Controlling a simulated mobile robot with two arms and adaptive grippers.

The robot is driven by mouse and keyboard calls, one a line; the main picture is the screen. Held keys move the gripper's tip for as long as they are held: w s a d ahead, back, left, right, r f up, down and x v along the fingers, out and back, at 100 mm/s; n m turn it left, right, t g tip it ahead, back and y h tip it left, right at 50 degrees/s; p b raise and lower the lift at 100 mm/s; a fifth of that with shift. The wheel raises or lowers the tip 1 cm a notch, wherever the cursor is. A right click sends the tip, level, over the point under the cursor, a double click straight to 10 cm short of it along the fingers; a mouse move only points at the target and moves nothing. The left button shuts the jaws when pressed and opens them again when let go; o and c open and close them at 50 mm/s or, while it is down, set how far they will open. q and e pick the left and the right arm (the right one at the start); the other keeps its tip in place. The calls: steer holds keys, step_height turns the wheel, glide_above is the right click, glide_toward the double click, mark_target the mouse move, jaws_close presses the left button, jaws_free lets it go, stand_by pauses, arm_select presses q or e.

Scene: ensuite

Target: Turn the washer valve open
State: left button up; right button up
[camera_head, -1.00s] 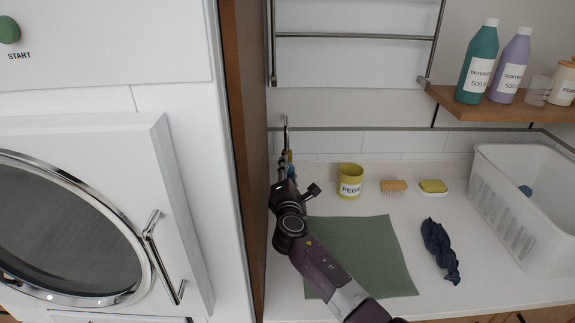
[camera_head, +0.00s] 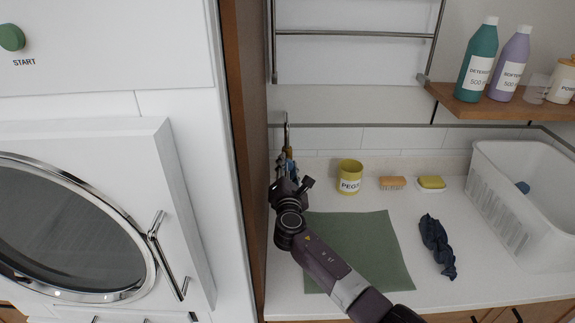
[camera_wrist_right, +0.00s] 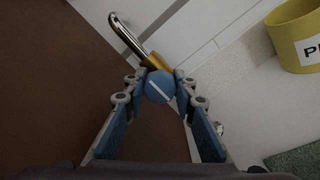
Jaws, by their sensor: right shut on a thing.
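The washer valve has a round blue knob (camera_wrist_right: 159,88) with a white line across its face, on a brass body (camera_wrist_right: 155,62) with a curved chrome pipe (camera_wrist_right: 124,32). In the head view the pipe (camera_head: 286,130) rises by the wooden side panel at the back left of the counter; the knob is mostly hidden by my gripper there. My right gripper (camera_head: 287,166) reaches the valve. In the wrist view its blue fingers (camera_wrist_right: 158,92) are on both sides of the knob, shut on it. The white line slants from upper left to lower right. My left gripper is not in view.
A wooden panel (camera_head: 246,160) stands close left of the gripper, with the washer (camera_head: 185,215) beyond. A yellow PEGS cup (camera_head: 349,173) stands to the right. A green cloth (camera_head: 365,245), brush (camera_head: 392,183), soap (camera_head: 431,182), dark cloth (camera_head: 438,247) and white basket (camera_head: 515,238) lie further right.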

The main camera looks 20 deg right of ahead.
steer(key=shift+f, duration=0.15)
steer(key=o, duration=1.2)
steer(key=shift+c, duration=0.2)
steer(key=v, duration=1.2)
